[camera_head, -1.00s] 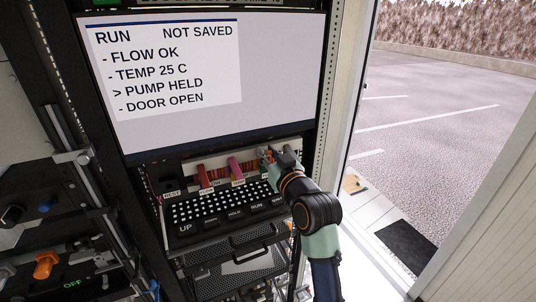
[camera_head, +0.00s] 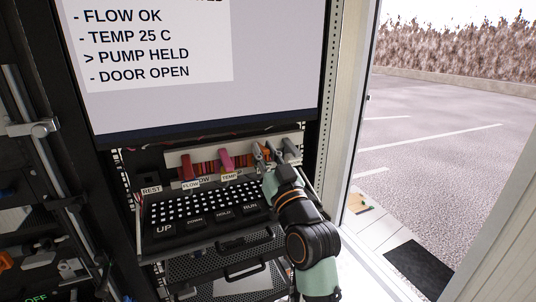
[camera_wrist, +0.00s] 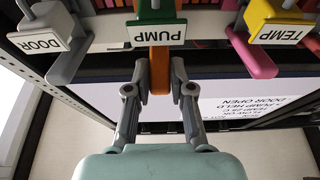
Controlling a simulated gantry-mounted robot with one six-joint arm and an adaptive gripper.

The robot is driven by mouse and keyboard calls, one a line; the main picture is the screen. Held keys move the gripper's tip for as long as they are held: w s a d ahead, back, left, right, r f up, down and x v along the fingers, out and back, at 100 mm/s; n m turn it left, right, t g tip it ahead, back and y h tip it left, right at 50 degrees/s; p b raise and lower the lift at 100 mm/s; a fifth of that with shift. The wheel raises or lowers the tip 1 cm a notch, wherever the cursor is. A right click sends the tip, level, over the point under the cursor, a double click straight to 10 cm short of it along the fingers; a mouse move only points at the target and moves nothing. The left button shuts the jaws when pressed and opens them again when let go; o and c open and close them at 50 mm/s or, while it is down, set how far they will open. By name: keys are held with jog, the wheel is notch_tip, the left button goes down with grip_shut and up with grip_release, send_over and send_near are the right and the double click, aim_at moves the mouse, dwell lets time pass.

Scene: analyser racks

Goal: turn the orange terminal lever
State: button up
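The orange lever (camera_wrist: 160,72) hangs from the green terminal block (camera_wrist: 158,12) labelled PUMP, upside down in the wrist view. My gripper (camera_wrist: 161,72) has one fingertip on each side of the lever. The fingers are close to its sides, but I cannot tell whether they press on it. In the head view my gripper (camera_head: 268,157) is at the right end of the terminal row and hides most of the orange lever.
The pink TEMP lever (camera_wrist: 250,55) and grey DOOR lever (camera_wrist: 68,62) flank it closely. A red lever (camera_head: 187,166) is farther left. A keypad shelf (camera_head: 205,212) lies below the row, and the screen (camera_head: 205,65) above reads PUMP HELD. An open doorway is at right.

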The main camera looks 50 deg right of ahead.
jog(key=o, duration=0.3)
jog(key=shift+o, duration=0.2)
jog(key=v, duration=1.2)
